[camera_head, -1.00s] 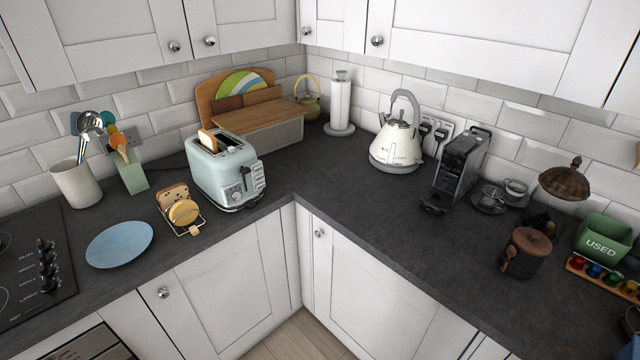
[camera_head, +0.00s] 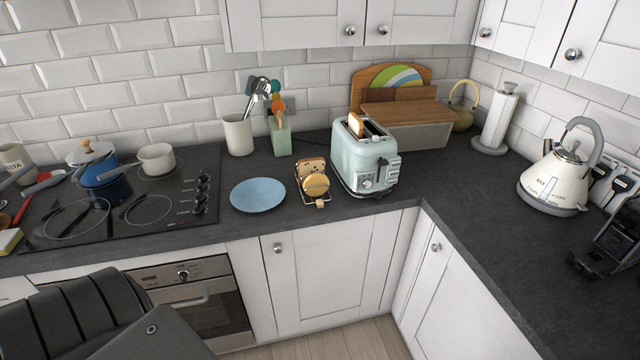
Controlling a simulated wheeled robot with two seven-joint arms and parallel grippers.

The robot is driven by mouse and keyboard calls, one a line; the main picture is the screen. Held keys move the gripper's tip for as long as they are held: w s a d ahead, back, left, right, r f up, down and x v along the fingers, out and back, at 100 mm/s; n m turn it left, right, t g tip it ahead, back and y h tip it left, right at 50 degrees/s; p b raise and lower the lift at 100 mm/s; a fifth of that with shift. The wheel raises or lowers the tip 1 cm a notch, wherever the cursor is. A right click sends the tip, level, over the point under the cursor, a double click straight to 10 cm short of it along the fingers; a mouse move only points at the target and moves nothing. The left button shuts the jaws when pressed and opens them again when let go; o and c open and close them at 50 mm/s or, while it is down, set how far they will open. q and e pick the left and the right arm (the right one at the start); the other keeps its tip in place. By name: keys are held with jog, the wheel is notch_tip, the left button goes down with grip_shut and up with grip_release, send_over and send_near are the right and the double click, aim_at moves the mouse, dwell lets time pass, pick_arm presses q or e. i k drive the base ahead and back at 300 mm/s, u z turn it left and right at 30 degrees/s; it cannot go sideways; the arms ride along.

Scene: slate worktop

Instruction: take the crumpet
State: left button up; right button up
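The crumpet (camera_head: 316,184) is round and golden. It stands at the front of a small wire rack on the worktop, between the blue plate and the toaster. A slice of darker, speckled bread (camera_head: 311,166) stands behind it in the same rack. A dark, ribbed part of my own arm shows at the lower left, but no fingertips are visible. Neither gripper is in view.
The pale blue toaster (camera_head: 366,160) with bread in a slot stands right of the rack. An empty blue plate (camera_head: 258,195) lies to its left. The hob (camera_head: 130,205) with pots is further left. Worktop right of the toaster is clear up to the kettle (camera_head: 556,180).

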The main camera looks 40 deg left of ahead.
aim_at(317, 179)
jog(key=k, duration=1.3)
jog(key=u, duration=0.7)
jog(key=i, duration=1.45)
jog(key=z, duration=0.8)
